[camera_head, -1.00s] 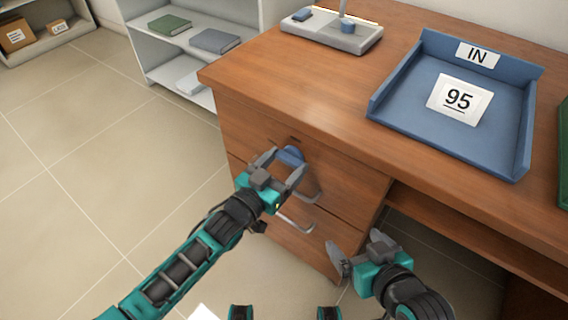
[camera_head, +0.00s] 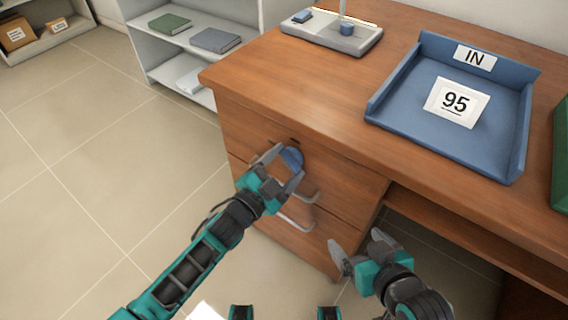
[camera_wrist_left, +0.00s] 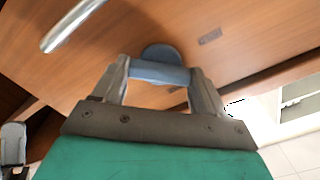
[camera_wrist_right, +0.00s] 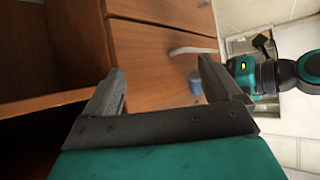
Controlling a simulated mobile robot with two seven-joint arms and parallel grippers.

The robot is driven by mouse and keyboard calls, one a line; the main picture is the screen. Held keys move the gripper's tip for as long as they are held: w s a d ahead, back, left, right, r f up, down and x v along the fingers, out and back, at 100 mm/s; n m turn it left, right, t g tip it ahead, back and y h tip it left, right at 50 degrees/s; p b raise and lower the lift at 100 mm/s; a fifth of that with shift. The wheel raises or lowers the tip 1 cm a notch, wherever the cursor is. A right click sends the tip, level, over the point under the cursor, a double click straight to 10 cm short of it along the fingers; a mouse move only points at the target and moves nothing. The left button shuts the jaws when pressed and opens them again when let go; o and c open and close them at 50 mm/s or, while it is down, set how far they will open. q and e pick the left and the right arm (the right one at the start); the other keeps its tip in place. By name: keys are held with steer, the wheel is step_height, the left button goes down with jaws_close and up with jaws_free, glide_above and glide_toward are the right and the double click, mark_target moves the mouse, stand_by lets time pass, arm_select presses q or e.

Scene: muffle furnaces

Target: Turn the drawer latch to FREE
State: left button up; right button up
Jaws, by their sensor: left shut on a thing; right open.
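The drawer latch is a blue round knob (camera_head: 292,158) on the upper drawer front of the wooden desk. In the left wrist view its blue grip bar (camera_wrist_left: 160,73) lies between my left fingertips. My left gripper (camera_head: 281,165) is shut on it. The latch also shows in the right wrist view (camera_wrist_right: 196,83). A small dark plate (camera_wrist_left: 210,36) is set in the drawer front beside the latch. Any FREE marking is not readable. My right gripper (camera_head: 357,248) is open and empty, low in front of the desk.
Metal drawer handles (camera_head: 296,218) stick out below the latch. The desk top (camera_head: 290,85) carries a blue IN tray (camera_head: 400,112) with a 95 card and a grey stand (camera_head: 330,36). A grey shelf (camera_head: 190,60) stands behind left. The floor at left is clear.

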arm_select(q)
steer(key=m, duration=0.4)
steer(key=shift+m, duration=0.3)
steer(key=m+b, duration=0.1)
steer(key=m, duration=0.1)
steer(key=shift+m, duration=1.6)
steer(key=o, duration=1.1)
steer(key=shift+c, duration=0.2)
